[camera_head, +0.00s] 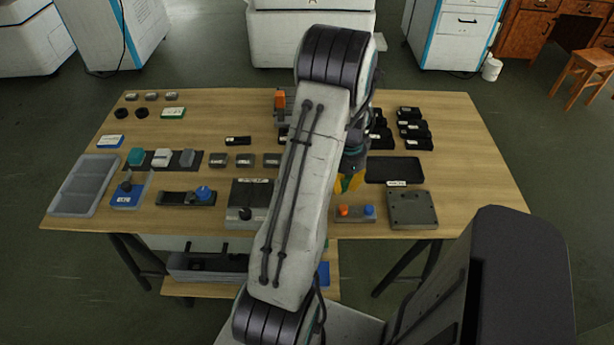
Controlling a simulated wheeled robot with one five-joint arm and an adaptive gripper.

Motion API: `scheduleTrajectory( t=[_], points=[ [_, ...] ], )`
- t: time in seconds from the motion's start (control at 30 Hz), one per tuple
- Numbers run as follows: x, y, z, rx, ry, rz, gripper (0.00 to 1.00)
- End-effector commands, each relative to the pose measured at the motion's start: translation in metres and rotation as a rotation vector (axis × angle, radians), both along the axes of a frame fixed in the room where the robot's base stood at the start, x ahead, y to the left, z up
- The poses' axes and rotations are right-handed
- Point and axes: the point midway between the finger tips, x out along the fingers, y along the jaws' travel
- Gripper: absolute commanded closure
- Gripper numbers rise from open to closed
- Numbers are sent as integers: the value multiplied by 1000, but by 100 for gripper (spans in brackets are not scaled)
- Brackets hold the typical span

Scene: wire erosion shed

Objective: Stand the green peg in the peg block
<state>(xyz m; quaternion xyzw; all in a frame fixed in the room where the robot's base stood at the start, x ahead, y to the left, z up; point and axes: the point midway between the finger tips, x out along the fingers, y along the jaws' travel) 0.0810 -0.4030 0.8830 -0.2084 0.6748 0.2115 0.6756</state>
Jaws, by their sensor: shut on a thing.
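The grey peg block (356,219) lies near the front edge of the table, right of my arm. An orange peg (343,210) and a blue peg (369,210) stand in it. My gripper (348,183) points down just behind and above the block, partly hidden by my forearm. Its fingertips look yellow. A small patch of green, the green peg (338,187), shows at the fingertips, and my gripper is shut on it. Most of the peg is hidden, so its tilt and its exact height above the table cannot be told.
Several black parts (412,128) lie further back. A grey box with a knob (249,205) stands left of my arm. Bare wood lies at the table's right.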

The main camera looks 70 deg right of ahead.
Motion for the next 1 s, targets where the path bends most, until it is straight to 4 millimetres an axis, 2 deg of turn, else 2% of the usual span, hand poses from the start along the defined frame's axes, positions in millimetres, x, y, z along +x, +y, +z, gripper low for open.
scheduleTrajectory(
  t=[0.03, 0.1, 0.3, 0.67, 1.0],
  points=[
    [-13, 0, 2, 0, 0, -50, 98],
    [-26, 1, 3, 0, 0, -105, 98],
    [-48, 3, 3, 1, 1, -199, 98],
    [-53, 4, -7, 1, 1, -220, 98],
    [-52, 4, -31, 3, 0, -218, 98]
  ],
)
